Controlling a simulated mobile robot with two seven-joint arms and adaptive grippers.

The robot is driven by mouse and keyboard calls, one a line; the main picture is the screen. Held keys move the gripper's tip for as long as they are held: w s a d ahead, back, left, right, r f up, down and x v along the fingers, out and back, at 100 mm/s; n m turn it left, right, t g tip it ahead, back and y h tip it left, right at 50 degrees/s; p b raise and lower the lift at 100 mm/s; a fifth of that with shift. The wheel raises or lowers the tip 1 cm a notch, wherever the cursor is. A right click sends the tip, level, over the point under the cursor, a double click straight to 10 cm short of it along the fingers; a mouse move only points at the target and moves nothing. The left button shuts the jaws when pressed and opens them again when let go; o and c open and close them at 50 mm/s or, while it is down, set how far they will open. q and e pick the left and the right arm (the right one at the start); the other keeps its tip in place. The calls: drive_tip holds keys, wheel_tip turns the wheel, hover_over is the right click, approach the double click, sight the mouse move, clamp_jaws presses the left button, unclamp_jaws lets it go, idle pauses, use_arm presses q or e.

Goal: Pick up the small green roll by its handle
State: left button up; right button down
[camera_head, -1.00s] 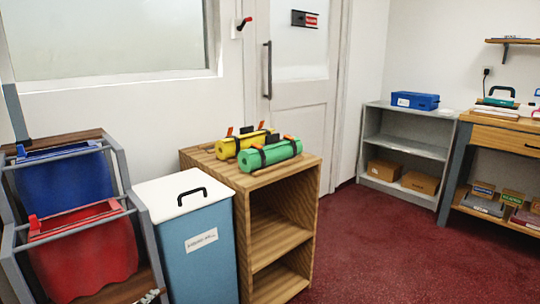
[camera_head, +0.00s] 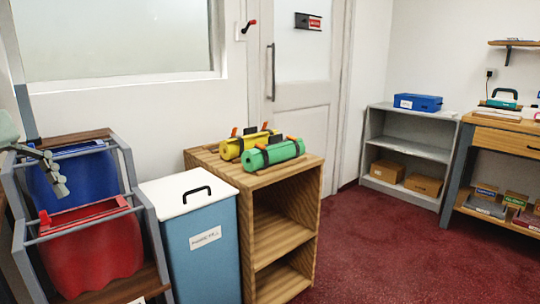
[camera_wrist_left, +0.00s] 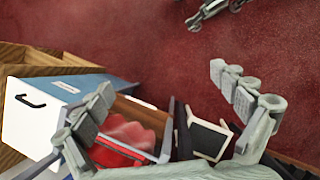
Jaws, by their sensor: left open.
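The roll does not show in that view. A grey jointed part (camera_wrist_left: 213,12) at its top edge looks like my right gripper; its jaw state is unclear.
A yellow roll (camera_head: 248,145) lies just behind the green one on the shelf unit (camera_head: 262,180). A white-lidded blue bin (camera_head: 202,250) and a rack with blue (camera_head: 75,185) and red (camera_head: 95,250) containers stand left of it. Red floor (camera_head: 370,250) is clear at right.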

use_arm(q)
drive_tip(key=shift+s+a+r+y, duration=0.15)
drive_tip(key=shift+s+a, duration=0.2)
drive_tip(key=shift+a, duration=0.15)
drive_tip(key=shift+s+a+r+y, duration=0.15)
drive_tip(key=shift+s+a, duration=0.15)
drive_tip(key=shift+a, duration=0.2)
